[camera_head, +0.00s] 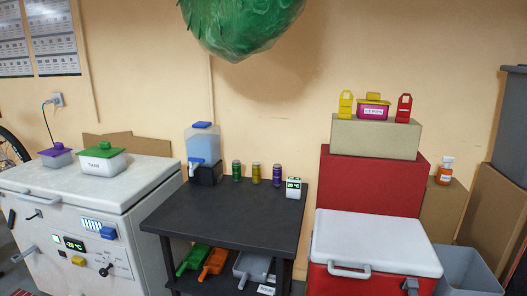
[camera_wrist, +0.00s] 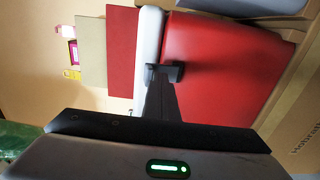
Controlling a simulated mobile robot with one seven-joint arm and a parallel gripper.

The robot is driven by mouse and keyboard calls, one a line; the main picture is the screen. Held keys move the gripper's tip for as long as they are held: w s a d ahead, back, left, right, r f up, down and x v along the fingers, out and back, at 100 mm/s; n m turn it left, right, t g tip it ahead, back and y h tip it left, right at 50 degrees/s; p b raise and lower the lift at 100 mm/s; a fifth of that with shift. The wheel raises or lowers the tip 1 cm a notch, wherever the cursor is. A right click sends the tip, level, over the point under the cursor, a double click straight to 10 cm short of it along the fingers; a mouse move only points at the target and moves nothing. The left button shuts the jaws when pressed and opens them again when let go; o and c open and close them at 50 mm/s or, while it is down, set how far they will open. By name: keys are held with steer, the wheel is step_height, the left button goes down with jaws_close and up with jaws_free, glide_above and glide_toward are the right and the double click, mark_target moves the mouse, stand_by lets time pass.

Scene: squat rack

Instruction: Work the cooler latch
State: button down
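The red cooler with a white lid (camera_head: 375,240) stands at the lower right in the head view; its red front (camera_wrist: 225,60) and pale lid edge show sideways in the wrist view. My gripper (camera_wrist: 163,85) is in front of the cooler in the wrist view. Its dark fingers appear close together and overlap a black piece, probably the latch, near the lid seam. I cannot tell whether they touch or grip it. My gripper is outside the head view.
A dark table (camera_head: 230,215) with cans and a water dispenser (camera_head: 203,150) stands left of the cooler. A grey bin (camera_head: 468,270) is close on its right. A red box (camera_head: 370,180) stands behind it. A white chest freezer (camera_head: 85,230) is far left.

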steer(key=shift+w+r, duration=0.15)
steer(key=p+v, duration=0.2)
steer(key=v, duration=0.5)
steer(key=shift+f+p, duration=0.3)
steer(key=shift+f, duration=0.15)
stand_by(0.4)
